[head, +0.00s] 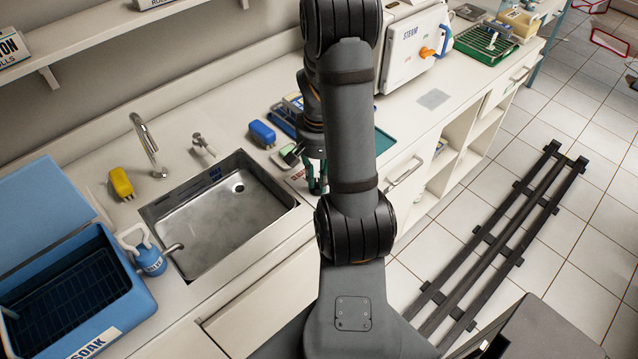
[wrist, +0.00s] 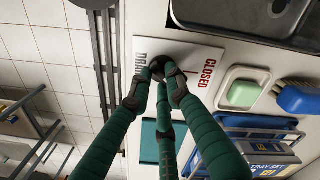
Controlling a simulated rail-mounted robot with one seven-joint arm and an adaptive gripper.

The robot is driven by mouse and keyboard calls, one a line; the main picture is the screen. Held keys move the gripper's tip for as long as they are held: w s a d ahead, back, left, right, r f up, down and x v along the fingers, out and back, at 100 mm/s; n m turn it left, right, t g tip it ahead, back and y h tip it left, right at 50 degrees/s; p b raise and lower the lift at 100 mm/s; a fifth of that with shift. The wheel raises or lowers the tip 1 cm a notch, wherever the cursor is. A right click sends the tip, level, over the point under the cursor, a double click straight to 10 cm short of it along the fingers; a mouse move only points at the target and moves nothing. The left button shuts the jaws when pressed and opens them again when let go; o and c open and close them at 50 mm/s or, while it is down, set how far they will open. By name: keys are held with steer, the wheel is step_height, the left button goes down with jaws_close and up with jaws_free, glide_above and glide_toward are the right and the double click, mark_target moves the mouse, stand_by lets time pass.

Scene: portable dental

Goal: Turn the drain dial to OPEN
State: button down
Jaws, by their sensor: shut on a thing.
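The drain dial (wrist: 158,64) is a dark round knob on a white plate (wrist: 188,50) beside the sink in the wrist view. The plate reads CLOSED in red on the right and DRAIN in dark letters on the left. My gripper (wrist: 158,88) has green fingers with dark tips, shut around the dial. The tips cover much of the knob, so which way it points cannot be told. In the head view my gripper (head: 317,180) is down at the counter, just right of the sink, and my arm hides most of the plate.
The steel sink (head: 222,220) lies left of the gripper. A soap dish with green soap (wrist: 243,90), a blue brush (wrist: 299,100) and a blue tray rack (wrist: 258,125) stand close by. A blue soak tub (head: 130,310) is at the far left. The counter's front edge is near.

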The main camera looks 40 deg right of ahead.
steer(key=shift+m+b, duration=1.1)
steer(key=shift+m, duration=0.8)
steer(key=c, duration=1.7)
jaws_free()
steer(key=shift+c, duration=0.2)
steer(key=shift+o, duration=0.5)
step_height(320, 180, up, 12)
